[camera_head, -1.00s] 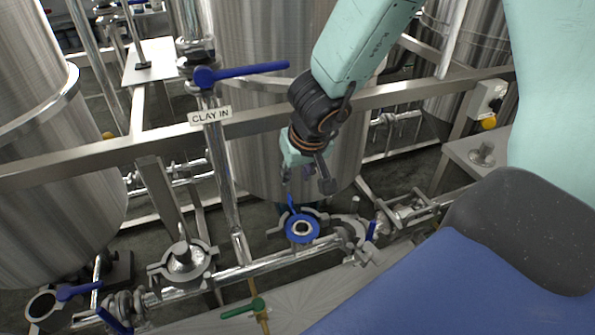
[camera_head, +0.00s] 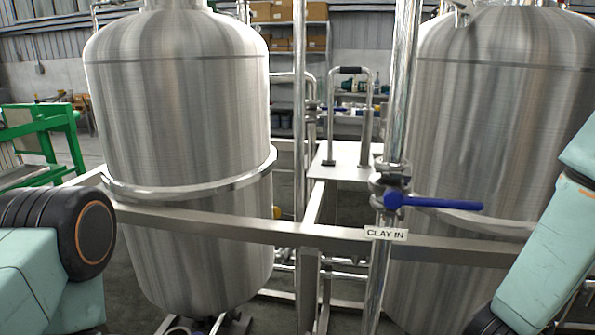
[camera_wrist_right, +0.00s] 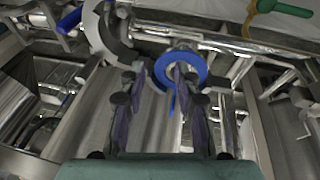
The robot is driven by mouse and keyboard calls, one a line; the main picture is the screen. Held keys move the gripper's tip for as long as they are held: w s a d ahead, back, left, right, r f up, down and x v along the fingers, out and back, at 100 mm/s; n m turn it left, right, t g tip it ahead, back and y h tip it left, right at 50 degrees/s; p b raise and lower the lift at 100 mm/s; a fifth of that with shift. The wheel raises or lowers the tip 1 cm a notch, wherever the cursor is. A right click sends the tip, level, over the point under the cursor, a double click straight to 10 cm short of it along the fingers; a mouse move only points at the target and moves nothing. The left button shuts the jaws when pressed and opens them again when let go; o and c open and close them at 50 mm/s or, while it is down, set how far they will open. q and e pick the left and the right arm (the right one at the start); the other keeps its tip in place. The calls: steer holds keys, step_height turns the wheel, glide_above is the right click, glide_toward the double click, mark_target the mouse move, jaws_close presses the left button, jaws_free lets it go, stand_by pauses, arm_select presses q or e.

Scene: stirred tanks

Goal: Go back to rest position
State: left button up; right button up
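My right gripper (camera_wrist_right: 160,82) shows in the right wrist view with its two dark fingers apart, open and empty. A blue ring-shaped valve handle (camera_wrist_right: 202,65) is just beyond the fingertips, near the right finger; I cannot tell whether they touch. In the head view, my right arm (camera_head: 550,245) enters at the right edge and its gripper is out of frame. My left arm (camera_head: 50,260) fills the lower left corner, and its gripper is not in view.
Two large steel tanks (camera_head: 185,150) (camera_head: 480,150) stand behind a horizontal steel frame rail (camera_head: 250,230). A vertical pipe carries a blue lever valve (camera_head: 440,203) and a "CLAY IN" label (camera_head: 386,234). A green frame (camera_head: 40,130) is at the left. A green handle (camera_wrist_right: 290,9) shows in the wrist view.

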steer(key=s+a+f+g+y+b, duration=0.1)
steer(key=s+a+f, duration=0.3)
steer(key=s+f, duration=0.4)
steer(key=s+a+f+n+g+y+b, duration=0.1)
steer(key=s+a+f+b, duration=0.2)
steer(key=s+f, duration=0.6)
steer(key=s+a, duration=0.1)
steer(key=s, duration=0.2)
steer(key=shift+f+n+g+y+b, duration=0.15)
steer(key=shift+n+g+y+b, duration=0.15)
steer(key=shift+b, duration=0.1)
steer(key=shift+d, duration=0.1)
steer(key=shift+s, duration=0.2)
